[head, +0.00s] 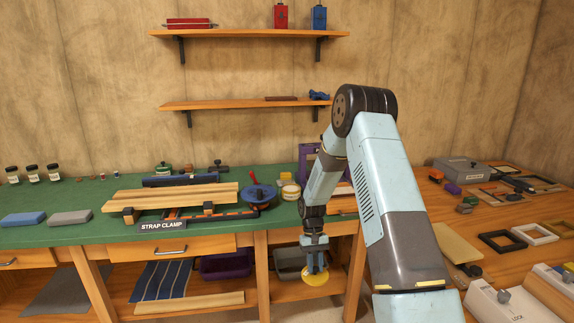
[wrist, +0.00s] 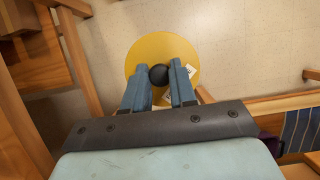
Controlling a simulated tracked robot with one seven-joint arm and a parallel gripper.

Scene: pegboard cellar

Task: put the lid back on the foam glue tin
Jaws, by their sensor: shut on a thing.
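A round yellow lid (wrist: 152,46) with a dark knob (wrist: 158,74) is in my gripper, which is shut on the knob. In the head view my gripper (head: 315,264) hangs low in front of the bench, and the lid (head: 315,279) is below it, roughly level. A small pale round tin (head: 290,191) with a yellowish band stands on the green bench top, up and left of my gripper and apart from it. It may be the foam glue tin; its label is too small to read. Part of the lid is hidden behind the fingers in the wrist view.
On the green bench (head: 75,233) a blue round pot (head: 258,193) and wooden strips in a strap clamp (head: 170,198) stand left of the pale tin. A purple object (head: 308,165) stands behind my arm. A purple bin (head: 226,266) sits under the bench. Bare floor shows below the lid.

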